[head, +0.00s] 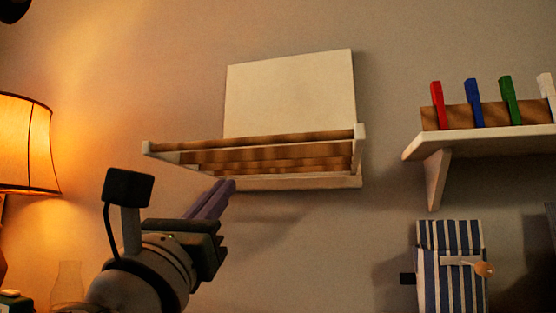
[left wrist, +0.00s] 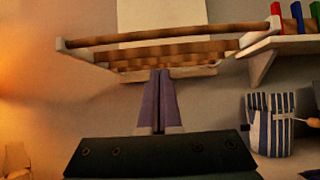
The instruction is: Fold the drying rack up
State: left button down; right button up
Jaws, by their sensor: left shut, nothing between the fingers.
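The drying rack (head: 300,158) is on the wall, folded out, with a white frame, several wooden bars and a pale back panel (head: 290,95) above it. In the left wrist view the rack (left wrist: 165,50) spans the upper part, with its front bar nearest. My left gripper (head: 228,184) is shut and empty, its purple fingers pointing up toward the rack's underside. In the left wrist view the closed fingertips (left wrist: 159,72) overlap the rack's lower edge. I cannot tell whether they touch it. My right gripper is in neither view.
A white shelf (head: 485,143) at the right holds a wooden block with red, blue, green and white pegs. A blue-and-white striped bag (head: 450,268) hangs below it. A lit lamp (head: 25,142) stands at the left, with a glass (head: 67,281) below.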

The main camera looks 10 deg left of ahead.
pick_arm(q)
jog(key=r+p, duration=0.1)
jog(key=w+r+p, duration=0.1)
jog(key=r, duration=0.1)
jog(key=w+r+p, duration=0.1)
jog(key=shift+r, duration=0.35)
